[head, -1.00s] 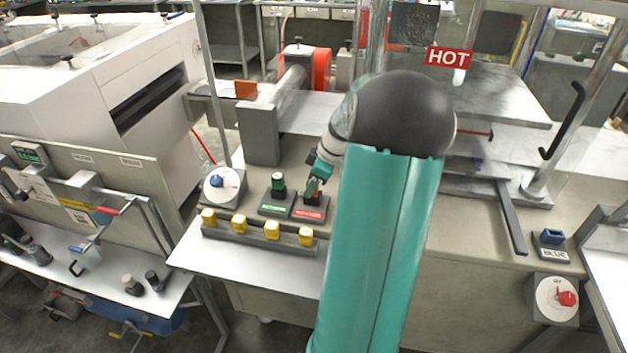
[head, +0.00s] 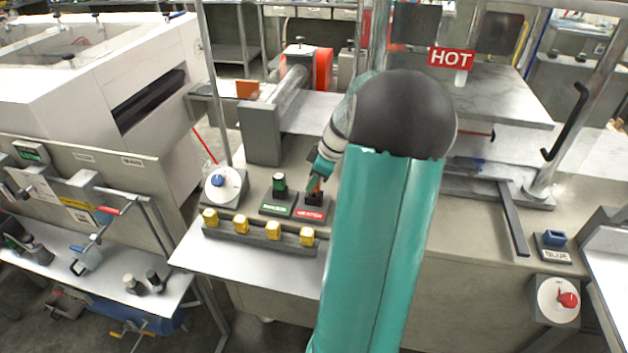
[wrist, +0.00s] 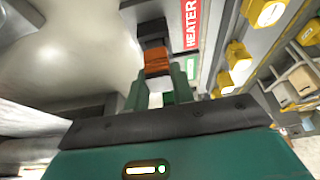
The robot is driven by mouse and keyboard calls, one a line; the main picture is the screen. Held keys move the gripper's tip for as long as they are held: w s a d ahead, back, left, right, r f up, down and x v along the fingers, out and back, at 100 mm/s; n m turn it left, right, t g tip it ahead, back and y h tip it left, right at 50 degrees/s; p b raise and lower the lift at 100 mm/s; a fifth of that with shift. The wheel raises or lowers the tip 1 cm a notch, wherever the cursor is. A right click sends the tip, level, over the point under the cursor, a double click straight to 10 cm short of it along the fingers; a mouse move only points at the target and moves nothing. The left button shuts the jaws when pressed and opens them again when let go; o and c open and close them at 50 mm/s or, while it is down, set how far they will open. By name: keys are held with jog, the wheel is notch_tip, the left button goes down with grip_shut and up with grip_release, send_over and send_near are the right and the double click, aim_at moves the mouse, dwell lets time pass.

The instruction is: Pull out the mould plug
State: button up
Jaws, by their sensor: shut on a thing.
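My gripper (head: 318,178) is over the red-labelled socket (head: 314,199) on the bench. In the wrist view my gripper (wrist: 157,78) is shut on an orange plug (wrist: 156,61), with one green finger on each side. The plug's far end meets a black socket (wrist: 153,33) beside a red label reading HEATER (wrist: 190,22); I cannot tell how deep it sits. To the left in the head view, a dark plug with a green top (head: 279,184) stands upright in a green-labelled holder (head: 277,205). That green label is too small to read.
A strip with several yellow knobs (head: 256,229) runs in front of the sockets. A blue-knobbed dial (head: 223,184) stands to the left. Behind, a grey block (head: 261,135) rises from the bench. A HOT sign (head: 450,58) marks the press at the right.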

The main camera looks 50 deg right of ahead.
jog(key=shift+r, duration=2.2)
jog(key=shift+r, duration=0.1)
jog(key=shift+r, duration=1.4)
jog(key=shift+s, duration=0.15)
